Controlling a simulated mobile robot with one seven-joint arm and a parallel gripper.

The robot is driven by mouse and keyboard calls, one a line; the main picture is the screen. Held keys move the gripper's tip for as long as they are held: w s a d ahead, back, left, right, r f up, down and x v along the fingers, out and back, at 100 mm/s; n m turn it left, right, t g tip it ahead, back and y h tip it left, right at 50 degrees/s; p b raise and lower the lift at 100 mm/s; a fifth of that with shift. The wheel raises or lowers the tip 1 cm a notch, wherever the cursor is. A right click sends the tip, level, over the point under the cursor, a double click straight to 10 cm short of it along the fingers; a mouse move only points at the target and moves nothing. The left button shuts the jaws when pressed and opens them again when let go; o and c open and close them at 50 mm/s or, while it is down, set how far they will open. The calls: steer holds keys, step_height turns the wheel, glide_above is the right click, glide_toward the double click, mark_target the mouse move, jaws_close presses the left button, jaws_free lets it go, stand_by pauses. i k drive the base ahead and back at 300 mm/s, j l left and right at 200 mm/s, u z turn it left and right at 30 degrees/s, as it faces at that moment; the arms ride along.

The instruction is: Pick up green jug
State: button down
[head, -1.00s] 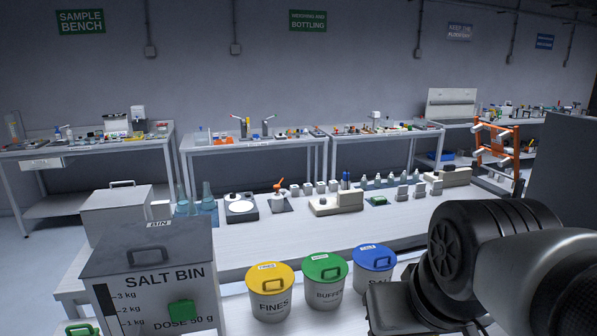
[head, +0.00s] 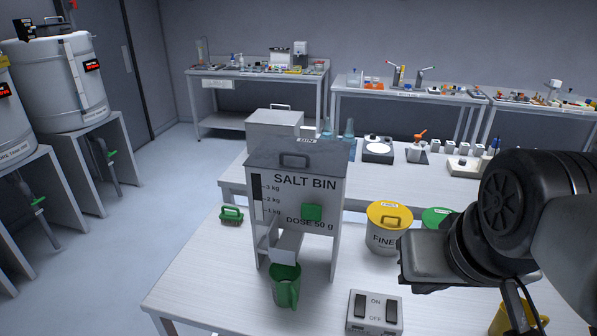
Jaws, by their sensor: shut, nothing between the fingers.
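The green jug (head: 284,288) stands upright on the near white table in the head view, its handle toward me. It is right below the chute (head: 284,243) of the grey salt bin (head: 320,190), between the bin's front legs. Whether the jug holds salt cannot be told. Part of my arm fills the right side of the view, to the right of the jug and apart from it. My gripper's fingers do not show.
A yellow-lidded fines tub (head: 385,240) stands right of the bin, with a green-lidded tub (head: 435,217) partly behind my arm. An ON/OFF switch box (head: 374,312) is at the front. A green-handled item (head: 232,215) lies left. The table's left front is clear.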

mark_target(285, 279)
steer(key=k+u, duration=0.1)
steer(key=u, duration=0.65)
steer(key=j, duration=0.7)
steer(key=i+j, duration=0.15)
steer(key=j, duration=0.55)
